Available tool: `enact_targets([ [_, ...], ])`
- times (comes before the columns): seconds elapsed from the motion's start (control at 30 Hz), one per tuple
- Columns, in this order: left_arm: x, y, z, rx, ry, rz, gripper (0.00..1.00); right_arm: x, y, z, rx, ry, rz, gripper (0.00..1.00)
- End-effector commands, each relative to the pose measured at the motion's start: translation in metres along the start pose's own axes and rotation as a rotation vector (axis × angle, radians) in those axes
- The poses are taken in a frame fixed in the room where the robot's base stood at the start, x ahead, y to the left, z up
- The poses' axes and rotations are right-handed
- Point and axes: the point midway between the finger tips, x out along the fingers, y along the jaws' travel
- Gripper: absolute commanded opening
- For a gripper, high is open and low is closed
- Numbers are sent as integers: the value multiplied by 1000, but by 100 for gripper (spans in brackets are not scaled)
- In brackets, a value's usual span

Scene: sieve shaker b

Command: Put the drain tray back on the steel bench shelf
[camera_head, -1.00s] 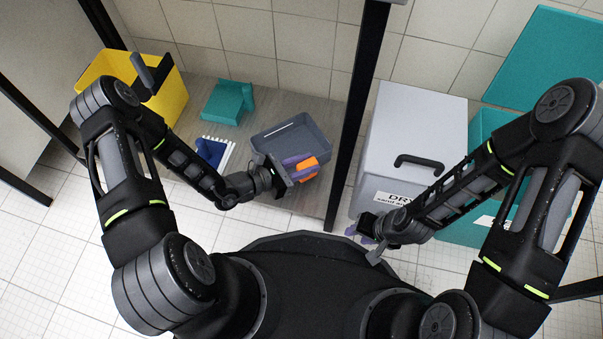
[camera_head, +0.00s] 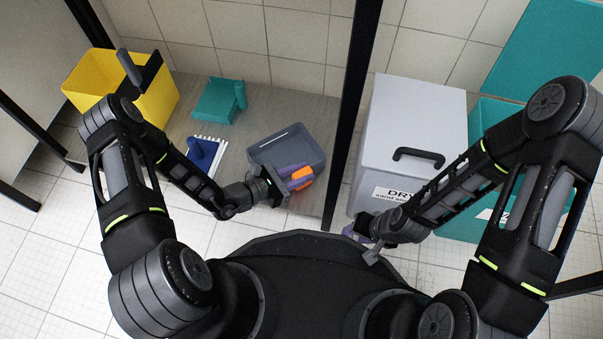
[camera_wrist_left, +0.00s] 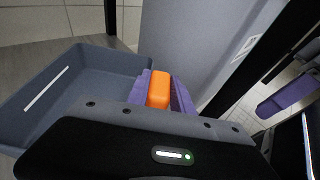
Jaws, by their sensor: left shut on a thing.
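The drain tray (camera_head: 262,151) is a shallow grey tray with an orange grip (camera_head: 303,174) at its near right side and a pale strip inside. It is over or on the grey-brown shelf (camera_head: 318,114); I cannot tell whether its base touches the shelf. My left gripper (camera_head: 294,178) has its purple fingers shut on the orange grip. The left wrist view shows the tray (camera_wrist_left: 98,62) to the left and the orange grip (camera_wrist_left: 159,89) between the fingers (camera_wrist_left: 162,92). My right gripper (camera_head: 366,240) is in front of the grey box, apart from the tray; its jaw opening is unclear.
On the shelf are a yellow bin (camera_head: 150,98), a teal dustpan-like item (camera_head: 213,101) and a blue brush with white bristles (camera_head: 202,152). A black post (camera_head: 347,110) stands right of the tray. Beyond it is a grey lidded box (camera_head: 420,115) marked "DRY", then a teal bin (camera_head: 493,113).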

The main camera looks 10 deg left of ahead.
Motion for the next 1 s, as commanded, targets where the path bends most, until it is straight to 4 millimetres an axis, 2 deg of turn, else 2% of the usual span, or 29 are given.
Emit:
enact_targets([
  [0.23,1,0,-3,1,-1,0,0,2,1,0,0,0,-1,36],
  [0.27,1,0,-2,0,0,0,29,1,0,0,0,0,0,36],
  [0.5,1,0,-2,0,0,0,49,1,0,0,0,0,0,36],
  [0.83,-1,0,2,0,0,0,49,-2,-1,0,0,-1,0,36],
  [1.0,-18,1,2,-1,3,3,49,-8,-3,1,-1,-1,1,36],
])
